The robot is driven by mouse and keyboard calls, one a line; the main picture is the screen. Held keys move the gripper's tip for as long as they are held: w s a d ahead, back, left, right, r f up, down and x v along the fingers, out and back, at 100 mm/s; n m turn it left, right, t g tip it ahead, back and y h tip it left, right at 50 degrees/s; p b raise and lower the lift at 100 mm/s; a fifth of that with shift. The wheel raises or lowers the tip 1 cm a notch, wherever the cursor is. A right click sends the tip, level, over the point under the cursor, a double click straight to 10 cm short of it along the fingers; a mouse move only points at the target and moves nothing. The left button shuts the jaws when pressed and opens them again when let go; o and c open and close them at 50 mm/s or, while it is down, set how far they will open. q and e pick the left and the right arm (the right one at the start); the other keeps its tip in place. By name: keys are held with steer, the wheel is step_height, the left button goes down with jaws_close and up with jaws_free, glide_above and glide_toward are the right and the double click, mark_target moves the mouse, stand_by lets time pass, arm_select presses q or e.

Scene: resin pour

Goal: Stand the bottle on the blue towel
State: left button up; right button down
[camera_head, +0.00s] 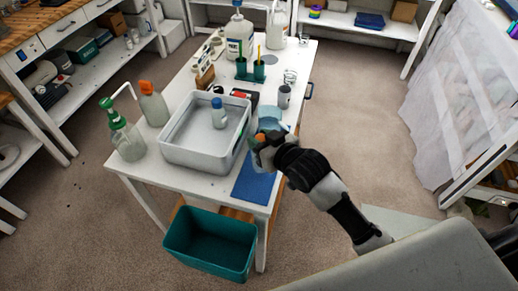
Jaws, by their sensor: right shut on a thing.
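The blue towel (255,183) lies flat at the near right corner of the white table. My right gripper (263,147) is over the table just beyond the towel, with its arm coming in from the lower right. It is shut on a bottle whose orange top (259,137) shows by the fingers. The gripper hides most of this bottle, and I cannot tell whether its base touches anything. Another bottle, white with a blue cap (218,114), stands in the grey tray (178,148) to the left. My left gripper is not in view.
Green-topped bottle (126,138) and orange-topped bottle (153,105) stand left of the tray. Green cups (259,71), a grey can (284,97) and a large jug (239,38) stand farther back. A teal bin (210,243) is on the floor before the table (146,195).

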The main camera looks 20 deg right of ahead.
steer(key=shift+w+a+f, duration=0.15)
steer(key=shift+w, duration=0.05)
steer(key=shift+f, duration=2)
steer(key=shift+f, duration=0.1)
steer(key=c, duration=0.8)
jaws_free()
